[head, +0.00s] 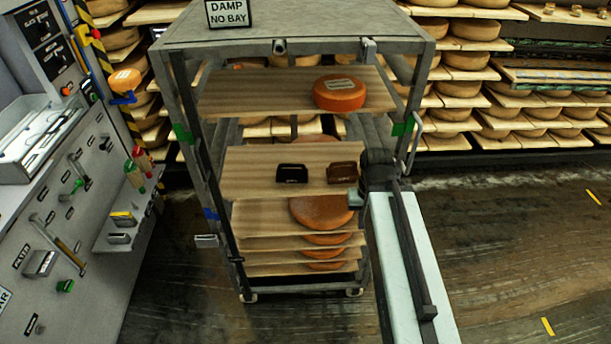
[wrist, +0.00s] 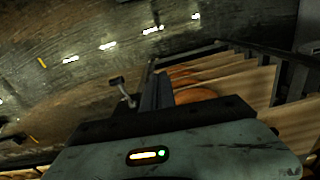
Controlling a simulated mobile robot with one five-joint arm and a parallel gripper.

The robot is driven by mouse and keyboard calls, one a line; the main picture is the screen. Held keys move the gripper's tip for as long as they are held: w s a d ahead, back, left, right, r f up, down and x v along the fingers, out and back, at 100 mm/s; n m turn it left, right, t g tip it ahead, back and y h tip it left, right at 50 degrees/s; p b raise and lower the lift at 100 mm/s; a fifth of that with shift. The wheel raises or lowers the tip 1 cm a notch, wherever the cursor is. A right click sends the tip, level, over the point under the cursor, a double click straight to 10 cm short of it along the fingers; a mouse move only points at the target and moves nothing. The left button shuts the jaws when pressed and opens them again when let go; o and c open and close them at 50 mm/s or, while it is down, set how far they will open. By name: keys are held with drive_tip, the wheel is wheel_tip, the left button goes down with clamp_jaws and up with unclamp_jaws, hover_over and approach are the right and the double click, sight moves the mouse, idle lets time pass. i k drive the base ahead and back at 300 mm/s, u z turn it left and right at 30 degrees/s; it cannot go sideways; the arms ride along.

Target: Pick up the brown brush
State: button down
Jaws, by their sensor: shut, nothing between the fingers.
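The brown brush (head: 341,173) lies on the right part of a wooden board (head: 240,180) on the trolley's middle level. A black brush-like thing (head: 292,174) lies to its left on the same board. My gripper (head: 354,194) is at the right front edge of that board, just right of and a little below the brown brush in the picture. It is shut and empty. In the wrist view, my gripper's dark fingers (wrist: 157,90) point towards the trolley's side. The brown brush does not show in the wrist view.
The grey trolley (head: 300,30) has upright posts close to my arm. An orange cheese wheel (head: 340,93) sits on the board above, and a larger wheel (head: 320,210) sits below. A tool panel (head: 60,200) stands left. The floor (head: 510,230) at right is clear.

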sight(334, 173)
drive_tip(key=u, duration=4.2)
drive_tip(key=k, duration=2.65)
drive_tip(key=z, duration=0.65)
drive_tip(key=i, duration=1)
drive_tip(key=u, duration=0.05)
